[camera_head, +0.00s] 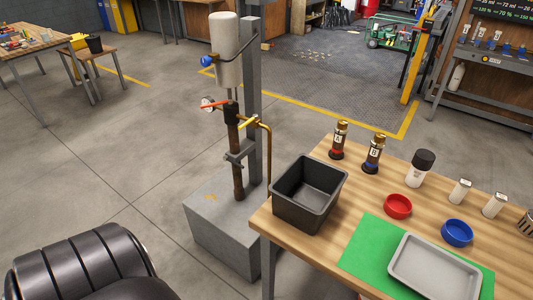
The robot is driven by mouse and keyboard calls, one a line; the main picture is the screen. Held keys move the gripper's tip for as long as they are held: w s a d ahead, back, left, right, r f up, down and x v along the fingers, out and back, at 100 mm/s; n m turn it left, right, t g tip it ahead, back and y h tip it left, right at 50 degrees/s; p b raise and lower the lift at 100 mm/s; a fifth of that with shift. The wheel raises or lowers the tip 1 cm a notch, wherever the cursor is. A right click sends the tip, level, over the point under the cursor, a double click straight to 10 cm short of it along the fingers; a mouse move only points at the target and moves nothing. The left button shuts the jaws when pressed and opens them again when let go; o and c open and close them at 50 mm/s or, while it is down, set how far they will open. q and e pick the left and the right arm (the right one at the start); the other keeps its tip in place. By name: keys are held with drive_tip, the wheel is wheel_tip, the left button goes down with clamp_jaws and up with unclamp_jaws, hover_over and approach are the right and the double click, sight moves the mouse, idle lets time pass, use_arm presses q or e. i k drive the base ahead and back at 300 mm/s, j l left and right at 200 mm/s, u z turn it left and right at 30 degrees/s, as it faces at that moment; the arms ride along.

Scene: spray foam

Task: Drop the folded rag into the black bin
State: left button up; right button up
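The black bin (289,207) is an open rectangular container on the left end of the wooden table (330,272). Its inside looks empty. I cannot make out a folded rag anywhere in this view. A flat green sheet (362,247) lies on the table to the right of the bin, partly under a grey tray (435,273). Neither of my grippers shows in the head view.
Two dark bottles (338,140) (374,153) stand behind the bin. A white black-capped bottle (420,168), a red dish (398,206), a blue dish (457,233) and small white containers (460,191) stand to the right. A pipe stand (240,110) rises behind the table's left end.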

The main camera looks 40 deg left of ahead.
sight(311, 207)
drive_tip(key=u, duration=1)
drive_tip(key=i+j+z, duration=0.1)
drive_tip(key=j, duration=0.25)
drive_tip(key=i+j, duration=0.2)
drive_tip(key=j, duration=0.2)
drive_tip(key=i+j+z, duration=0.15)
drive_tip(key=j, duration=0.2)
